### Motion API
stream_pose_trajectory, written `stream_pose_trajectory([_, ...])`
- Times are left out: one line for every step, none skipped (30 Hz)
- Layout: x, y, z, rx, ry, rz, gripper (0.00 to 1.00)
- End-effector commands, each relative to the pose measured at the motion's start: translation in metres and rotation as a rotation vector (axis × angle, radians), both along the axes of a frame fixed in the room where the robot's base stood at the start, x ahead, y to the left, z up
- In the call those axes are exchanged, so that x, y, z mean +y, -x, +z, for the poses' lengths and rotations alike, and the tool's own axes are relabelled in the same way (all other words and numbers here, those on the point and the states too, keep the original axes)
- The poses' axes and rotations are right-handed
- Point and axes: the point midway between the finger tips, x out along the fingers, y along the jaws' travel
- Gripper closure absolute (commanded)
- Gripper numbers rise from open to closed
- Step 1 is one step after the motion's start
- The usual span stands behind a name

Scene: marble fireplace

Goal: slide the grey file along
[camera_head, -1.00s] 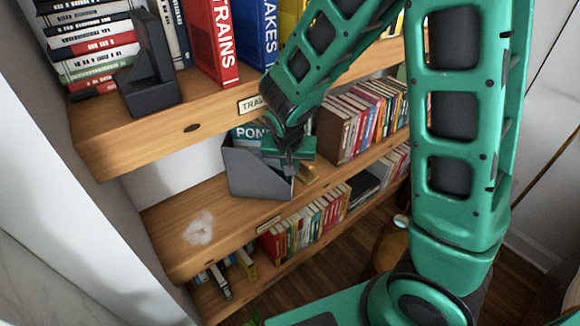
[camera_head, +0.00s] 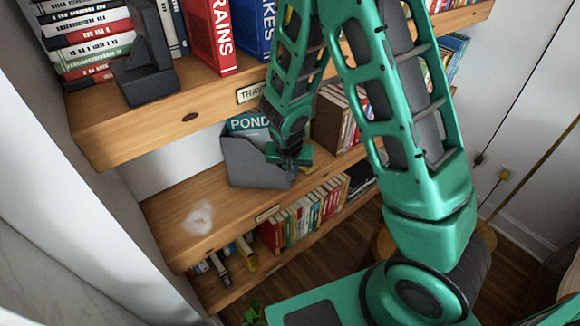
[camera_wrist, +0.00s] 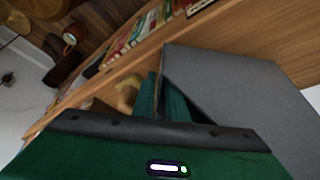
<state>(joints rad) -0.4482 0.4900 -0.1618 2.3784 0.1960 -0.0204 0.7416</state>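The grey file (camera_head: 252,164) stands on the middle shelf, with a teal book marked POND (camera_head: 249,123) in it. In the wrist view the file's grey wall (camera_wrist: 245,100) fills much of the right side. My gripper (camera_head: 291,160) is at the file's right end, low by its front corner. In the wrist view its fingers (camera_wrist: 163,98) are close together beside the file's edge. I cannot tell whether they hold that edge or are only next to it. My arm hides part of the shelf to the right.
Bare shelf with a pale smudge (camera_head: 198,218) lies left of the file. Books (camera_head: 338,118) stand to its right, and a small yellowish object (camera_wrist: 127,97) lies near my fingers. The upper shelf (camera_head: 170,117) overhangs, holding a dark bookend (camera_head: 147,75). More books (camera_head: 300,215) fill the lower shelf.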

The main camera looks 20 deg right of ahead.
Motion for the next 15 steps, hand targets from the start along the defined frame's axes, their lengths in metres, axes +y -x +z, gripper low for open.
stream_pose_trajectory([-0.0006, -0.0006, -0.0018, 0.000, 0.001, 0.000, 0.88])
stream_pose_trajectory([-0.0007, -0.0008, -0.0024, 0.000, 0.001, 0.000, 0.88])
stream_pose_trajectory([-0.0008, -0.0011, -0.0029, 0.000, 0.000, 0.000, 0.88])
stream_pose_trajectory([-0.0009, -0.0012, -0.0031, 0.000, 0.000, 0.000, 0.88])
stream_pose_trajectory([-0.0009, -0.0013, -0.0033, 0.000, 0.000, 0.000, 0.88])
stream_pose_trajectory([-0.0010, -0.0014, -0.0032, 0.000, 0.000, 0.000, 0.88])
stream_pose_trajectory([-0.0010, -0.0014, -0.0032, 0.000, 0.000, -0.001, 0.88])
stream_pose_trajectory([-0.0010, -0.0014, -0.0032, 0.000, 0.000, -0.001, 0.88])
stream_pose_trajectory([-0.0011, -0.0013, -0.0032, 0.000, 0.000, -0.001, 0.88])
stream_pose_trajectory([-0.0011, -0.0013, -0.0032, 0.000, 0.000, -0.001, 0.88])
stream_pose_trajectory([-0.0011, -0.0014, -0.0032, 0.000, 0.000, -0.001, 0.88])
stream_pose_trajectory([-0.0010, -0.0014, -0.0031, -0.001, 0.001, -0.001, 0.97])
stream_pose_trajectory([-0.0010, -0.0014, -0.0031, -0.001, 0.001, -0.001, 1.00])
stream_pose_trajectory([-0.0010, -0.0014, -0.0030, -0.001, 0.001, -0.001, 1.00])
stream_pose_trajectory([-0.0010, -0.0013, -0.0029, -0.001, 0.001, -0.001, 1.00])
